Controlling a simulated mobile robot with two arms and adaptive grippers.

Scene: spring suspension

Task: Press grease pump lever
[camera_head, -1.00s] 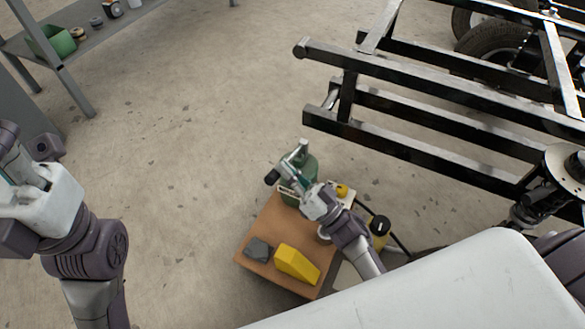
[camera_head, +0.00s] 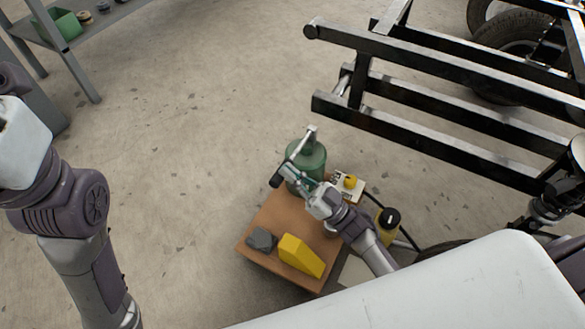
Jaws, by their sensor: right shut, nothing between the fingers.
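The green grease pump (camera_head: 310,157) stands at the far end of a small brown table. Its lever (camera_head: 298,146) is a light metal bar that slants down to a dark handle (camera_head: 277,181) at the left. My right gripper (camera_head: 290,174) is shut and empty, its fingers at the lever beside the dark handle. I cannot tell whether they touch it. My right gripper and wrist hide part of the pump's lower body. My left arm shows at the left edge, but its gripper fingers are out of frame.
A yellow bottle (camera_head: 387,222) with a black cap stands to the right. A black vehicle frame (camera_head: 430,75) spans the upper right.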

